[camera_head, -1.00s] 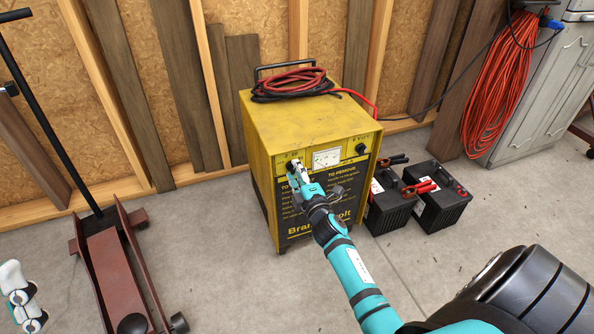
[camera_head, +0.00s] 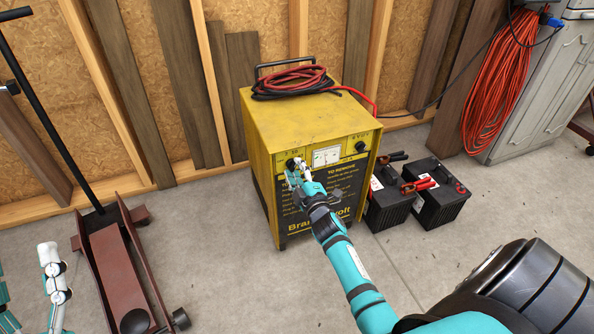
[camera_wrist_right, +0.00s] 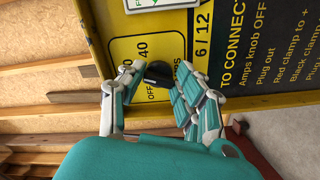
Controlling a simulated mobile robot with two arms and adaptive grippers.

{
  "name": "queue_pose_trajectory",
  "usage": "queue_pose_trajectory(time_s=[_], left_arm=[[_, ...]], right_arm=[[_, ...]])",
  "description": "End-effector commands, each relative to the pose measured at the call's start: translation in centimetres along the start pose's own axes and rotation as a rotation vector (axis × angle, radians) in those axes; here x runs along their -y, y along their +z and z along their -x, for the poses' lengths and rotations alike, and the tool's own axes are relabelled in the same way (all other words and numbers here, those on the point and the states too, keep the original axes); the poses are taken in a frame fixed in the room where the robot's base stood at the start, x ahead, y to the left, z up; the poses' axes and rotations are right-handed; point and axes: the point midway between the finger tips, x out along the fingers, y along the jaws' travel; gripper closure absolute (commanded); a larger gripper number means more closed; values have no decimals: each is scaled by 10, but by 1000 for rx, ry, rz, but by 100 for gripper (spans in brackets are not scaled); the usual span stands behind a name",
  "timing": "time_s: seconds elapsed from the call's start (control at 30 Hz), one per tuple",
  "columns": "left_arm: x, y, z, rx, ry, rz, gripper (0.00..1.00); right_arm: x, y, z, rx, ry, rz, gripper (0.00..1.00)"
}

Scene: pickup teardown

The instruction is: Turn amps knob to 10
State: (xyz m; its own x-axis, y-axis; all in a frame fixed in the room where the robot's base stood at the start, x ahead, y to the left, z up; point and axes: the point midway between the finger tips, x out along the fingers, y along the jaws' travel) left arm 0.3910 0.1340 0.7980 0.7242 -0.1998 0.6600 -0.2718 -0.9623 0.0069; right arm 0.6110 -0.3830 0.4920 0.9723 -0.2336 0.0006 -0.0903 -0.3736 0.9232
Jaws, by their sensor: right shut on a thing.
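The yellow battery charger (camera_head: 300,112) stands upright on the floor against the wall. Its black amps knob (camera_head: 291,163) is at the upper left of the front panel, mostly covered by my right gripper (camera_head: 294,171). In the right wrist view, the knob (camera_wrist_right: 158,73) sits between the fingers of my right gripper (camera_wrist_right: 155,82), which is shut on it. "OFF" and "40" are readable on the yellow scale (camera_wrist_right: 130,47) beside it; the pointer's exact setting is unclear. White and teal parts of my left gripper (camera_head: 54,272) show at the lower left; its jaw opening is unclear.
Red and black cables (camera_head: 292,84) lie coiled on the charger. Two black batteries (camera_head: 388,207) with clamps stand to its right. A dark red floor jack (camera_head: 122,262) stands at left. The floor between jack and charger is clear.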

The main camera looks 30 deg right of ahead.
Motion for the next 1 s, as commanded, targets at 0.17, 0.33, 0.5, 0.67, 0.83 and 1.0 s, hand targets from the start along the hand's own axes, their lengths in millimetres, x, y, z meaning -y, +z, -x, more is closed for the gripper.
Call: queue_pose_trajectory(time_s=[0.17,0.33,0.5,0.67,0.83,1.0], left_arm=[[0,0,0,-1,0,-1,42],[0,0,0,-1,0,-1,42],[0,0,0,-1,0,1,42],[0,0,0,-1,1,2,42],[0,0,0,-1,1,1,42],[0,0,0,-1,0,1,42]], right_arm=[[2,1,1,3,-3,1,58],[1,1,0,2,-2,2,44],[0,0,0,1,-1,2,44],[1,0,10,1,-2,2,44],[2,1,41,2,-4,2,44],[2,1,78,3,-4,2,44]])
